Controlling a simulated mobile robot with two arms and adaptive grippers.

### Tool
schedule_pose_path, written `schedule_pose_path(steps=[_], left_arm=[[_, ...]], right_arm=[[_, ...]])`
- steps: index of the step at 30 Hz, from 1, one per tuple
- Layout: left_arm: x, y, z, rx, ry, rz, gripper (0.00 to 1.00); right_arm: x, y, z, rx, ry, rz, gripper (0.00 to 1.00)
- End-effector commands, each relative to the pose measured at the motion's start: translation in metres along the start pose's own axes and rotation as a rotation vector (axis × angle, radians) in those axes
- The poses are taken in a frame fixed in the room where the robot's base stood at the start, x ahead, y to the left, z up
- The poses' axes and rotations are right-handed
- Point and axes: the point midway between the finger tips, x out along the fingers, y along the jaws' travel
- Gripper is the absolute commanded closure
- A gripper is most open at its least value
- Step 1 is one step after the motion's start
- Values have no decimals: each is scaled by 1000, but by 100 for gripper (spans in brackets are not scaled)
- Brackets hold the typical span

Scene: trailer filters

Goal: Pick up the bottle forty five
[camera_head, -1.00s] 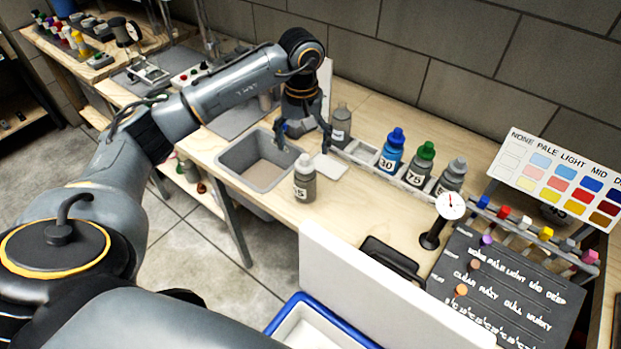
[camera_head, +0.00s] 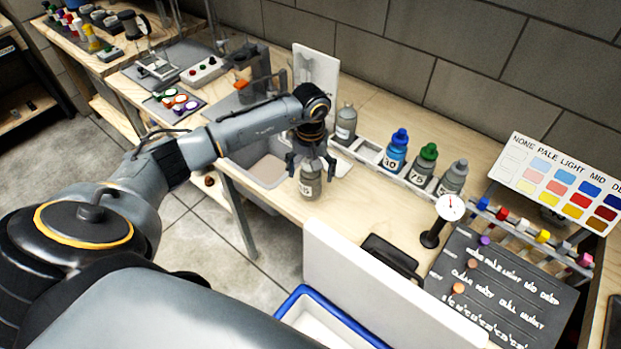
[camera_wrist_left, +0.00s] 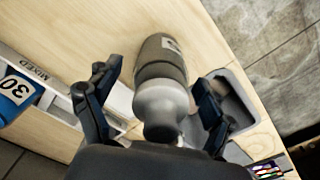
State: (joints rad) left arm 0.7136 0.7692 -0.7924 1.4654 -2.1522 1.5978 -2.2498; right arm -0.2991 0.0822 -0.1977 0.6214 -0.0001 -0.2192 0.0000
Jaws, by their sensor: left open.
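A grey bottle (camera_head: 310,186) with a pale cap stands upright on the wooden bench. Its label ends in 5; the first digit is hard to read. My left gripper (camera_head: 311,164) is over the bottle from above, with its fingers open on either side of the top. In the left wrist view the bottle (camera_wrist_left: 160,62) lies between the spread fingers, cap towards the camera, with a gap on both sides. My right gripper is not in view.
A rack (camera_head: 370,152) behind holds a grey bottle (camera_head: 346,124), a blue bottle (camera_head: 396,152), a green-capped bottle (camera_head: 424,166) and another grey one (camera_head: 452,179). A sink basin (camera_head: 262,170) is to the left. A white panel (camera_head: 375,285) stands in front.

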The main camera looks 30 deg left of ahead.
Motion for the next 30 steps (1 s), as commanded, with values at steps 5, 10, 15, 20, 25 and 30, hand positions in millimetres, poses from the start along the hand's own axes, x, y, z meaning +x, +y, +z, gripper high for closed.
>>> schedule_pose_path(steps=[5,10,15,20,25,30], left_arm=[[0,0,0,0,0,0,45],[0,0,0,0,0,0,79],[-2,0,-1,0,2,1,96],[-3,0,-1,0,2,1,96],[-21,0,-2,1,7,2,96],[-56,0,-2,1,8,2,96]], right_arm=[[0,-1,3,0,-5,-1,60],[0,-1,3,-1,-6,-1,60],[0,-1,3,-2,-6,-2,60],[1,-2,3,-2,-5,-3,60],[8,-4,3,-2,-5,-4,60],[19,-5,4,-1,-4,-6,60]])
